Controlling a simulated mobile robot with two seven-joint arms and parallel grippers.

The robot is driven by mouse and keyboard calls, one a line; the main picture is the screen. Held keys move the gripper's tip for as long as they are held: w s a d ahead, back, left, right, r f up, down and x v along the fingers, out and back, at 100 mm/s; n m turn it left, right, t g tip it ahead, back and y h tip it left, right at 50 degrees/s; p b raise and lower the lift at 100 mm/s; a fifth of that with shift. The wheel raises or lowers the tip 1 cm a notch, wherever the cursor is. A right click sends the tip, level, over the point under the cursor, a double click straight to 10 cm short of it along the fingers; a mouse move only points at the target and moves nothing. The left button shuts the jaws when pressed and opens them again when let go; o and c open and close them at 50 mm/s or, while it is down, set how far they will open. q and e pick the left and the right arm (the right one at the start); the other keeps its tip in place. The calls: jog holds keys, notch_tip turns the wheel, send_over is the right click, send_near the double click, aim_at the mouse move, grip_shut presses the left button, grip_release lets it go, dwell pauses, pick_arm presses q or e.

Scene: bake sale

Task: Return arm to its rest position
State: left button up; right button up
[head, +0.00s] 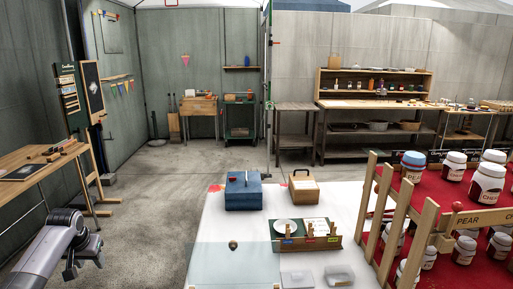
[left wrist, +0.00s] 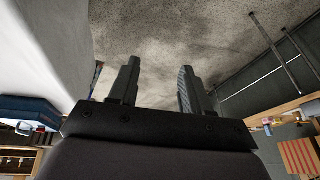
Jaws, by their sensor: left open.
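My left arm (head: 48,244) comes in at the lower left of the head view, bent, over the concrete floor. My left gripper (head: 73,268) shows small at its end, beside the white table (head: 215,220) and apart from it. In the left wrist view my left gripper (left wrist: 157,84) has its two dark fingers spread with nothing between them. Bare floor (left wrist: 165,35) lies beyond the fingers. My right gripper is not in view.
A blue box (head: 243,194), a wooden box (head: 303,191) and a wooden tray (head: 320,243) stand on the white table. A rack of jars (head: 440,215) is at right. A wooden table (head: 40,168) stands behind my left arm. Open floor (head: 150,220) lies between the tables.

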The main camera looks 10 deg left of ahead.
pick_arm(q)
jog(key=s+d+f+m+t, duration=0.4)
jog(key=s+d+f+m, duration=0.4)
jog(key=s+d+f, duration=0.45)
jog(key=s+d+m+t+h, duration=0.2)
jog(key=s+d+m+h, duration=0.15)
jog(key=s+d, duration=0.95)
jog(key=w+d+n+t+h, duration=0.1)
jog(key=d+n, duration=0.4)
jog(key=d, duration=0.5)
jog(key=shift+d, duration=0.4)
jog(key=shift+c, duration=0.5)
jog(key=shift+s+a, duration=0.1)
jog(key=shift+a, duration=0.05)
